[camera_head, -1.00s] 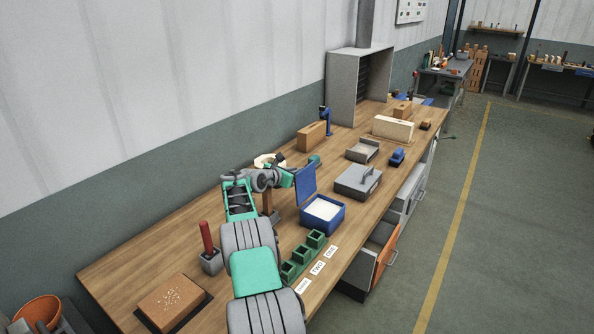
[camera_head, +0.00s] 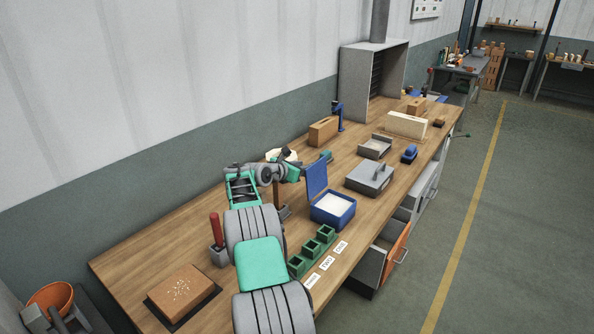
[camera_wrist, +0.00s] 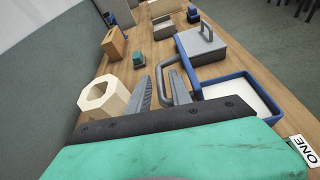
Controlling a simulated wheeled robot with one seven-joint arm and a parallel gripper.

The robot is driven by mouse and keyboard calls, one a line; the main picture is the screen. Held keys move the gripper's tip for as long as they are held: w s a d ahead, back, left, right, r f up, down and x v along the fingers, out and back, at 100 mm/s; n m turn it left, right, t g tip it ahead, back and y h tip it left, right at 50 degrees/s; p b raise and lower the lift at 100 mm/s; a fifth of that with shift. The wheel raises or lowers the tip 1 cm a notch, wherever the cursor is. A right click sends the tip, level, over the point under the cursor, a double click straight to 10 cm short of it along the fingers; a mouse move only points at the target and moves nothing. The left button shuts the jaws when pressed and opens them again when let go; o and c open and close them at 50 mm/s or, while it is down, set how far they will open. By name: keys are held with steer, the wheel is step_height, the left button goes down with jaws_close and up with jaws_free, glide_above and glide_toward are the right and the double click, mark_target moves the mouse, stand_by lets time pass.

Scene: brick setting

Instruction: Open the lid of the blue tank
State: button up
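The blue tank (camera_head: 324,218) is an open-topped box with white contents, standing on the workbench. Its blue lid (camera_head: 316,179) stands raised, roughly upright, at the tank's left edge. In the wrist view, the lid shows nearly edge-on (camera_wrist: 186,58), with a grey handle (camera_wrist: 162,72) on its left face. My gripper (camera_wrist: 161,90) is at the handle side of the lid. Its two grey fingers are apart, with the handle bar showing between them and gaps beside it. Whether a finger touches the handle I cannot tell. My gripper also shows in the head view (camera_head: 298,173), small.
A grey box with a handle (camera_head: 370,178) stands just beyond the tank. Green blocks (camera_head: 311,251) and number labels line the near side. A pale hexagonal piece (camera_wrist: 103,97) is left of my gripper. An orange-fronted drawer (camera_head: 397,246) stands open below.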

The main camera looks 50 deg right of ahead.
steer(key=w+a+r+m+t+y, duration=0.1)
steer(key=w+a+r+m, duration=0.1)
steer(key=a, duration=0.5)
steer(key=w+a+r+m+t+y, duration=0.1)
steer(key=w+a+r+t+y, duration=0.1)
steer(key=a, duration=0.5)
steer(key=w+a+r+m+t+y, duration=0.1)
steer(key=w+a+r+m, duration=0.15)
steer(key=a, duration=0.45)
steer(key=s+a+r+m+t+y, duration=0.1)
steer(key=s+a+m+y, duration=0.1)
steer(key=a, duration=0.7)
steer(key=s+a+m+y, duration=0.2)
steer(key=a, duration=0.6)
steer(key=s+a+f+m+y, duration=0.3)
steer(key=s+a+m, duration=0.1)
steer(key=s+a, duration=0.6)
steer(key=s+a+f+m+g+y, duration=0.1)
steer(key=s+a+f+m+y, duration=0.2)
steer(key=s+a, duration=0.8)
steer(key=a, duration=0.5)
steer(key=shift+s+a+m+b, duration=0.15)
steer(key=shift+a+m+b, duration=0.1)
steer(key=shift+m+b, duration=0.1)
steer(key=shift+f, duration=0.1)
